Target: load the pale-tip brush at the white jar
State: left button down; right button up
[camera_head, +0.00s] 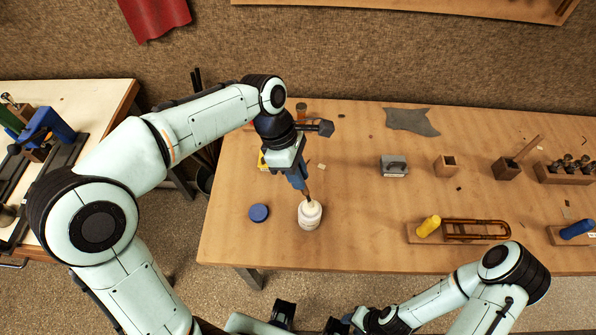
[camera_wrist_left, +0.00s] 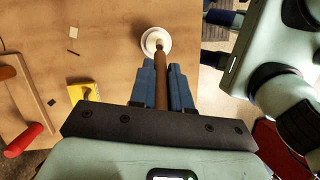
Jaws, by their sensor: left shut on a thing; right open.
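The white jar (camera_head: 310,217) stands open near the front left of the wooden bench. My left gripper (camera_head: 299,182) is directly above it, shut on the brush (camera_head: 307,196), whose handle is brown. In the left wrist view the brush (camera_wrist_left: 161,82) runs out between the blue fingers (camera_wrist_left: 162,78) toward the mouth of the jar (camera_wrist_left: 168,37). Its tip is at the jar mouth; how deep it sits I cannot tell. My right gripper (camera_head: 310,318) is low at the bottom edge, away from the bench objects, open and partly cut off.
A blue round lid (camera_head: 259,212) lies left of the jar. A grey block (camera_head: 394,166), a small wooden block (camera_head: 446,165) and a yellow-handled piece by a brass slide (camera_head: 476,230) are to the right. A grey cloth (camera_head: 412,121) lies at the back. The bench between jar and grey block is clear.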

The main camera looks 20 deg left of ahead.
pick_arm(q)
jog(key=shift+f, duration=0.4)
pick_arm(e)
jog(key=shift+s+f, duration=0.1)
jog(key=shift+f, duration=0.15)
pick_arm(q)
jog(key=shift+f, duration=0.15)
pick_arm(e)
jog(key=shift+r, duration=0.2)
dwell(1.1)
pick_arm(q)
jog(key=shift+r+p, duration=1.05)
jog(key=shift+r, duration=0.45)
jog(key=shift+w+r+p, duration=0.1)
jog(key=shift+r+p, duration=1.35)
jog(key=shift+r, duration=0.7)
pick_arm(e)
jog(key=w+r, duration=0.4)
jog(key=r, duration=0.2)
jog(key=shift+w+r, duration=0.15)
jog(key=shift+w, duration=0.15)
jog(key=shift+s, duration=0.1)
